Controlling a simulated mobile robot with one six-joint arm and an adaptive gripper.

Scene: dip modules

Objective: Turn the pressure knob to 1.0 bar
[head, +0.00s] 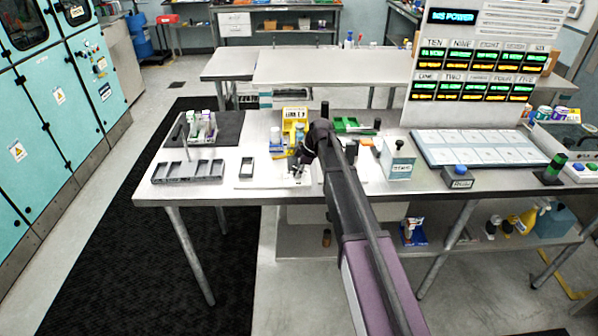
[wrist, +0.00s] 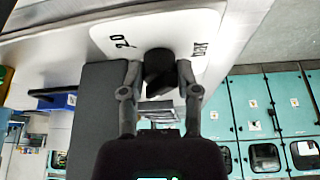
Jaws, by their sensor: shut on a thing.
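The pressure knob (wrist: 158,66) is a dark round knob on a white panel (wrist: 175,28) in the wrist view. One panel marking looks like "2.0"; another at right I cannot read surely. My gripper (wrist: 158,76) has one finger on each side of the knob and is shut on it. In the head view my gripper (head: 300,168) is low over a white plate (head: 268,179) on the table, and the knob is hidden by it. The knob's pointer setting cannot be made out.
Left are a grey compartment tray (head: 188,171) and a dark mat with bottles.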

